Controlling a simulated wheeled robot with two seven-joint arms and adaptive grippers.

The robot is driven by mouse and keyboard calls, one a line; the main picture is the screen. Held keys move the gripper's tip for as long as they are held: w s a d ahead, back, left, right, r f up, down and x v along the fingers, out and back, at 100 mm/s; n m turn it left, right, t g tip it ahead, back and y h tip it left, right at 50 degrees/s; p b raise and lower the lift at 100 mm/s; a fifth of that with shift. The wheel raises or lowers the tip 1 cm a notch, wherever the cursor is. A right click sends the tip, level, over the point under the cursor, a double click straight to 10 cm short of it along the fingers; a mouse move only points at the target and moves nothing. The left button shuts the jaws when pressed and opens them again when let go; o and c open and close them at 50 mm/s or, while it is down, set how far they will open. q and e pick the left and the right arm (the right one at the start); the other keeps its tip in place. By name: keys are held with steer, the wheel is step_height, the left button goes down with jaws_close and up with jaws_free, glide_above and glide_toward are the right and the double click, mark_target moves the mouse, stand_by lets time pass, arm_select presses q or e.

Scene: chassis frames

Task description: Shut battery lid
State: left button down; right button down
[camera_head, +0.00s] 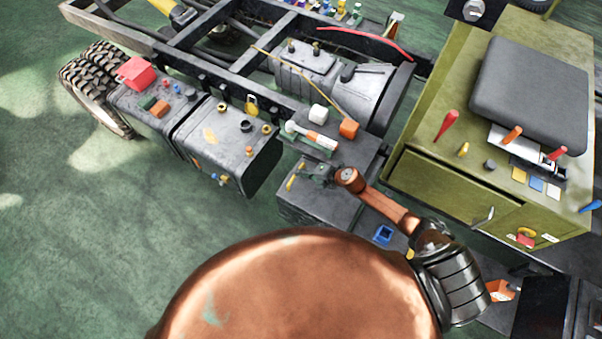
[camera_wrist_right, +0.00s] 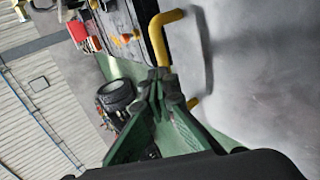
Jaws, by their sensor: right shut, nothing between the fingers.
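A dark grey box (camera_head: 352,157) sits beside the chassis rail in the head view, and a grey panel (camera_head: 318,207) shows below it. I take the panel to be the battery lid; its exact angle is unclear. A yellow handle (camera_head: 291,182) is at the panel's left. In the right wrist view, the yellow handle (camera_wrist_right: 157,38) stands out from the smooth grey panel (camera_wrist_right: 255,60). My right gripper (camera_head: 308,172) is shut and empty. My left gripper is out of view.
A white cube (camera_head: 318,112), an orange cube (camera_head: 348,128) and a white-orange cylinder (camera_head: 312,135) lie close behind my right gripper. A dark tank (camera_head: 232,135) is to the left. An olive cabinet (camera_head: 450,185) stands at right. Green floor (camera_head: 90,230) is clear at lower left.

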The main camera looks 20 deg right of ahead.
steer(key=shift+s+f, duration=0.1)
steer(key=shift+f, duration=0.05)
steer(key=shift+s+d+r+p, duration=0.1)
steer(key=shift+d+r+p, duration=0.05)
steer(key=shift+r+p, duration=0.4)
steer(key=s+d+r+p, duration=0.2)
steer(key=r, duration=0.3)
steer(key=s+d+r+p, duration=0.2)
steer(key=s+d+r, duration=0.1)
steer(key=r, duration=0.2)
steer(key=shift+s+r, duration=0.15)
steer(key=shift+r, duration=0.25)
